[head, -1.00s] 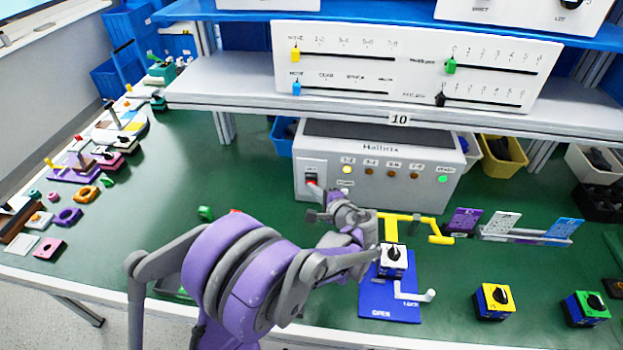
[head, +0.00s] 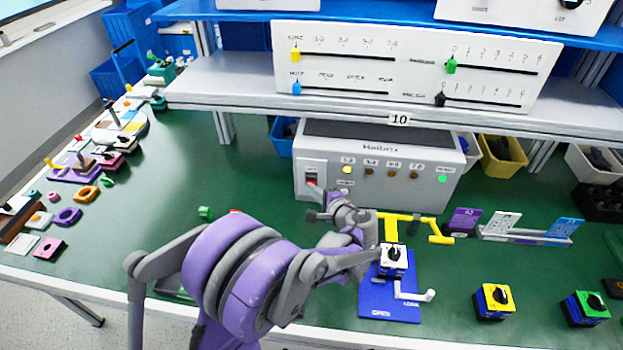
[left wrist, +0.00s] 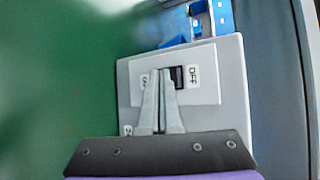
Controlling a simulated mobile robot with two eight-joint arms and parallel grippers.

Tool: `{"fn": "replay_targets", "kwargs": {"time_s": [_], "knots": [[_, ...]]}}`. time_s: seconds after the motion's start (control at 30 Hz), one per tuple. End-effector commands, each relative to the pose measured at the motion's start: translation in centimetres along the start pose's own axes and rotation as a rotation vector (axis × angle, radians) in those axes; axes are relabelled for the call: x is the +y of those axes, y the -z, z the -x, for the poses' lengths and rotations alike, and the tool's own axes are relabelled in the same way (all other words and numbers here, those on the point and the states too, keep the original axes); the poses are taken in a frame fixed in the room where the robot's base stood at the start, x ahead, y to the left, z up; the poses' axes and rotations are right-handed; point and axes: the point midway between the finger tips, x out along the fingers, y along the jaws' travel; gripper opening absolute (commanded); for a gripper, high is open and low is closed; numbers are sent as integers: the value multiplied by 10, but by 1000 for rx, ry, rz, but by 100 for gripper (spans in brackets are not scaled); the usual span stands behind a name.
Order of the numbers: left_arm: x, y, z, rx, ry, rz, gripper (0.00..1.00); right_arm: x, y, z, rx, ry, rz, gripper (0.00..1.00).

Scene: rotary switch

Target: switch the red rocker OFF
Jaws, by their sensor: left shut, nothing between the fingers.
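The rocker switch (head: 311,177) sits in a white plate at the left end of the front of the grey Hallbix box (head: 380,150). In the left wrist view its plate (left wrist: 205,95) appears turned sideways, with an OFF label at the right. A black part of the rocker (left wrist: 177,76) shows beside the fingertips, on the OFF side. My left gripper (left wrist: 159,74) is shut and empty, its tips over the rocker, hiding the rest of it. I cannot tell whether they touch it. In the head view my left gripper (head: 317,190) reaches up to the switch from below. My right gripper is not in view.
A row of round lamps (head: 393,173) continues right of the switch. A shelf with a slider panel (head: 410,70) hangs above.

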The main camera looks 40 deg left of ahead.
Motion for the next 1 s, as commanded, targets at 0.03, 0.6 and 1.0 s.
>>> {"fn": "replay_targets", "kwargs": {"time_s": [0.03, 0.6, 1.0], "knots": [[0, 0, 0, 0, 0, 0, 0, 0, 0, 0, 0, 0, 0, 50], [-1, 1, -2, 0, 0, 0, 0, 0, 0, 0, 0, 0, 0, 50], [-4, 4, -6, 0, 0, 0, 0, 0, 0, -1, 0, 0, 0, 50]]}}
